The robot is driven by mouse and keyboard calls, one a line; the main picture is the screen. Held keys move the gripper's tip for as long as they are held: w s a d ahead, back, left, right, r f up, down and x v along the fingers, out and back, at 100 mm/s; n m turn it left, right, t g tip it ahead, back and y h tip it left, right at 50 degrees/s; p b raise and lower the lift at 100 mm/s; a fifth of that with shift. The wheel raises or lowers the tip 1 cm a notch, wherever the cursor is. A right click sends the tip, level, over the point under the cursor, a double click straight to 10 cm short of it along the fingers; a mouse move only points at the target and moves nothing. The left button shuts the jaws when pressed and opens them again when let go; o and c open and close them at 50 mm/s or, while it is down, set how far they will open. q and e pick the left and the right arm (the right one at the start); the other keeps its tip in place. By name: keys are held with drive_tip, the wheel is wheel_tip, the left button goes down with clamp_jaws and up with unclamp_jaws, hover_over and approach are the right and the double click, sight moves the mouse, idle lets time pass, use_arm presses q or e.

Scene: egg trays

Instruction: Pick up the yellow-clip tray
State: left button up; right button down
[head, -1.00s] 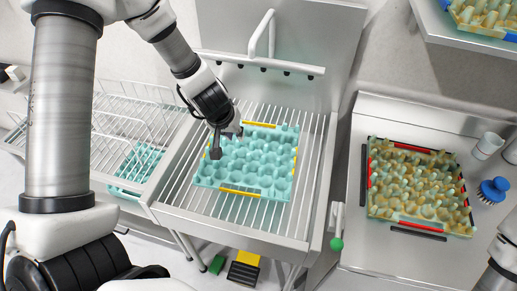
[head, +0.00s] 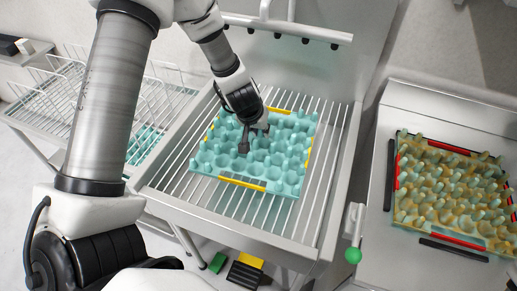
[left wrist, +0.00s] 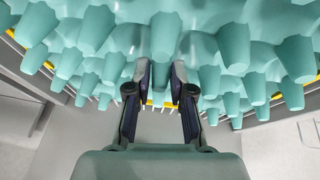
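The yellow-clip tray (head: 205,171) is a turquoise egg tray with rows of pegs. It lies on the slatted metal rack of the sink stand. Yellow clips show along its front, back and right edges. A yellow clip (left wrist: 158,103) shows beyond the fingers. My right gripper is out of view.
A dirty tray with red clips (head: 440,147) lies on the right counter, with black bars (head: 453,250) beside it. A wire dish rack (head: 70,115) with turquoise below stands at left. A green knob (head: 353,255) sits at the stand's right front.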

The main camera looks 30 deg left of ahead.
use_arm(q)
drive_tip(key=shift+w+f, duration=0.1)
clamp_jaws()
drive_tip(key=shift+r, duration=0.2)
